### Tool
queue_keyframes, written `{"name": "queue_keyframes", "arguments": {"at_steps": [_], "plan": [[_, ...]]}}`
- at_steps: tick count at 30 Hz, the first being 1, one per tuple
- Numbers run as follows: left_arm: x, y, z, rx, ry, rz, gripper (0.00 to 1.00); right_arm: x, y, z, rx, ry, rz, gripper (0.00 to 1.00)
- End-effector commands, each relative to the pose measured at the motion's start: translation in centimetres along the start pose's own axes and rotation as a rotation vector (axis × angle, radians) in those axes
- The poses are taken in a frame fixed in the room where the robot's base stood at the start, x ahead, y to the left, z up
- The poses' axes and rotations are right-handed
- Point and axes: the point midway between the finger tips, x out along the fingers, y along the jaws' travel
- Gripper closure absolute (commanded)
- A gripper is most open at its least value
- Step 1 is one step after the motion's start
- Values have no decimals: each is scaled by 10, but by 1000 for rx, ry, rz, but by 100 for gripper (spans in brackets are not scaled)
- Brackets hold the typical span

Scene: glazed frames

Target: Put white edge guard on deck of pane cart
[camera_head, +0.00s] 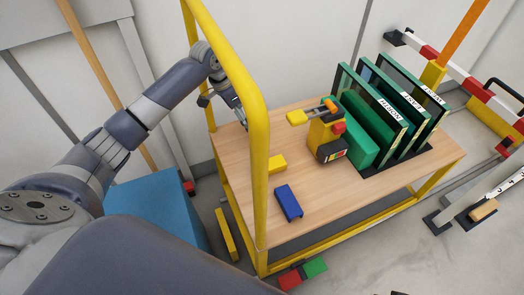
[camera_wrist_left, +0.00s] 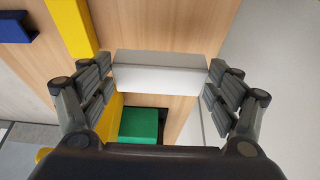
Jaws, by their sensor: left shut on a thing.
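The pane cart's light wooden deck (camera_head: 315,205) sits in a yellow frame. My left gripper (camera_head: 241,114) is over the deck's far left end, partly behind the cart's yellow rail (camera_head: 253,110). In the left wrist view, the white edge guard (camera_wrist_left: 160,73) lies across between the fingers of my left gripper (camera_wrist_left: 162,82), which is shut on it. Wooden deck (camera_wrist_left: 150,25) shows beyond the guard; I cannot tell the gap between them. The head view does not clearly show the guard. My right gripper is in no view.
On the deck are a blue piece (camera_head: 288,203), a yellow block (camera_head: 277,164), a yellow-and-black tool (camera_head: 326,135) and several labelled glass panes (camera_head: 385,105) in a black rack. The deck's near middle is clear. A blue box (camera_head: 155,210) stands left of the cart.

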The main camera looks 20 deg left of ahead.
Motion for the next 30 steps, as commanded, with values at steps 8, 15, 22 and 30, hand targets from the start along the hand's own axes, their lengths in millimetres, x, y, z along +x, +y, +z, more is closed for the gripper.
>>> {"name": "queue_keyframes", "arguments": {"at_steps": [8,15,22,30], "plan": [[39,1,17,-1,-2,0,34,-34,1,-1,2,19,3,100],[62,1,26,-2,-3,2,34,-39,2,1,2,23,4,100],[76,0,32,-1,-1,-1,34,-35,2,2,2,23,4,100],[78,1,33,-1,-2,-1,15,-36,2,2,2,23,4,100]]}}
